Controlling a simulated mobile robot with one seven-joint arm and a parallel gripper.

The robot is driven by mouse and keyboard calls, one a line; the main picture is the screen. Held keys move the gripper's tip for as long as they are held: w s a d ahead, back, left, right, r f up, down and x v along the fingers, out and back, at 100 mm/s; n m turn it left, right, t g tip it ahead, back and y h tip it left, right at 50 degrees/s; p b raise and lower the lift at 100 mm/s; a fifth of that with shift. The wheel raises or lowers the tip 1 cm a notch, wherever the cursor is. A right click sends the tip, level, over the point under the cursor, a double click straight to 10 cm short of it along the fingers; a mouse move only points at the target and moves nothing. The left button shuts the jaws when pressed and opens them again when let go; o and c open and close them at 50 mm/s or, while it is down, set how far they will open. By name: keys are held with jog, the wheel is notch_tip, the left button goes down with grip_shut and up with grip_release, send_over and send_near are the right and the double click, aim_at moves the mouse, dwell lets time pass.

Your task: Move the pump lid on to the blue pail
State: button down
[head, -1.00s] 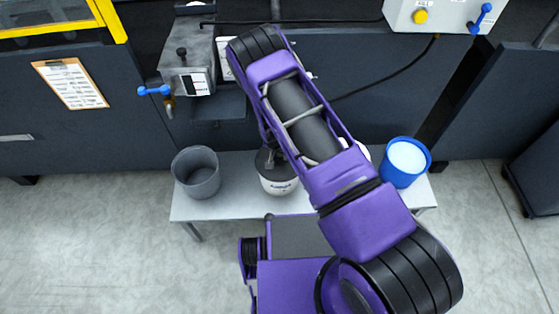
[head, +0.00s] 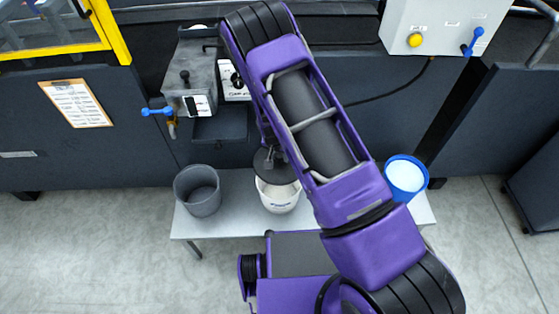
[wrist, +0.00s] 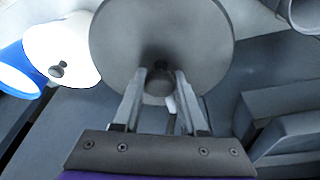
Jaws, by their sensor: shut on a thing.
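My gripper (wrist: 160,84) is shut on the knob of a dark grey round lid (wrist: 160,30), the pump lid. In the head view the lid (head: 272,162) is above and slightly behind an open white pail (head: 281,203), apart from its rim. My arm hides most of the gripper there. The blue pail (head: 406,180) stands at the right end of the bench with a white surface inside. It shows partly at the left edge of the wrist view (wrist: 14,75).
A grey pail (head: 198,192) stands at the left end of the low bench (head: 225,228). A white round thing with a dark knob (wrist: 62,45) is beside the blue pail. Machine panels and a grey box with a blue-handled valve (head: 190,75) stand behind the bench.

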jog(key=shift+r+p, duration=1.15)
jog(key=shift+r, duration=1.25)
